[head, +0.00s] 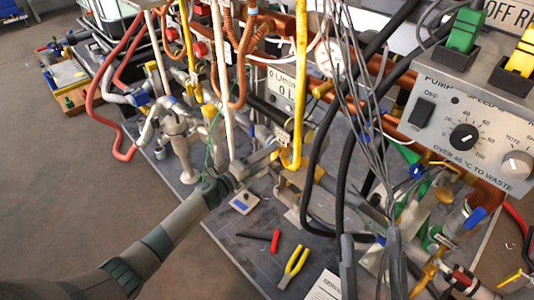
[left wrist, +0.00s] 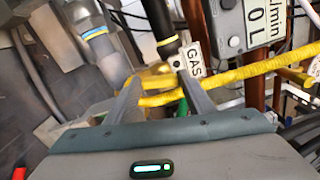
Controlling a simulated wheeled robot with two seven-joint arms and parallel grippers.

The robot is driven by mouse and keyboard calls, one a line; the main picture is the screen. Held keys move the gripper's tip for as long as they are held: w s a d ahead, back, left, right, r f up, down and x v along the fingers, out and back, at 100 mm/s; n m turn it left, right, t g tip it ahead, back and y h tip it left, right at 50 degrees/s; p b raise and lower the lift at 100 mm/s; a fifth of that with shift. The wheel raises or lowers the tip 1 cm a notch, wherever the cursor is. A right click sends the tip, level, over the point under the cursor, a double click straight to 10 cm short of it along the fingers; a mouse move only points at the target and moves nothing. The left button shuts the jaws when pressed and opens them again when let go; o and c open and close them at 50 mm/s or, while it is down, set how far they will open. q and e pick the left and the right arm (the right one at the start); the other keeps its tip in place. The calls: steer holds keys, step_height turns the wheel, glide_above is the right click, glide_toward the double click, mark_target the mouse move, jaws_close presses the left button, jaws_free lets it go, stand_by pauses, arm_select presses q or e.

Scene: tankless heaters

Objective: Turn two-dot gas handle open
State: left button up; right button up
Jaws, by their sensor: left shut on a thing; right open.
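My left gripper (head: 274,150) reaches in from the lower left to the piping at the middle of the head view. In the left wrist view, the left gripper (left wrist: 160,88) has its two fingers on either side of a yellow handle (left wrist: 157,82) and is shut on it. A white GAS tag (left wrist: 193,60) hangs just beyond the fingers. No dot marks are legible on the handle. In the head view, the handle is hidden at the gripper. My right gripper (head: 371,245) appears as two grey fingers, open and apart, at the bottom edge.
A grey control box (head: 470,130) with knobs stands at the upper right. Black hoses (head: 310,160) and thin grey wires hang in front of the piping. A yellow gas pipe (head: 300,80) runs down near my left gripper. Red-handled and yellow-handled tools (head: 293,267) lie on the dark board.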

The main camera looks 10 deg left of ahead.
arm_select(q)
steer(key=shift+f+n+p, duration=0.1)
steer(key=shift+n+p, duration=0.25)
steer(key=shift+n, duration=0.55)
arm_select(e)
steer(key=shift+s+a+f+g, duration=0.1)
steer(key=shift+a+f+g, duration=0.25)
steer(key=shift+f, duration=0.2)
steer(key=shift+s+a+f+g, duration=0.1)
steer(key=shift+a+f+g, duration=0.25)
steer(key=shift+f, duration=0.15)
arm_select(q)
steer(key=o, duration=1.1)
steer(key=shift+c, duration=0.2)
steer(key=shift+s+a, duration=0.1)
steer(key=p+v, duration=0.2)
steer(key=v, duration=1.5)
arm_select(e)
steer(key=w+f+g+h, duration=0.1)
steer(key=w+f+g, duration=0.2)
steer(key=f, duration=0.3)
steer(key=shift+f+g, duration=0.3)
steer(key=shift+g, duration=0.5)
arm_select(q)
steer(key=shift+s+a, duration=0.1)
arm_select(e)
steer(key=shift+w+a, duration=0.1)
steer(key=shift+a, duration=0.05)
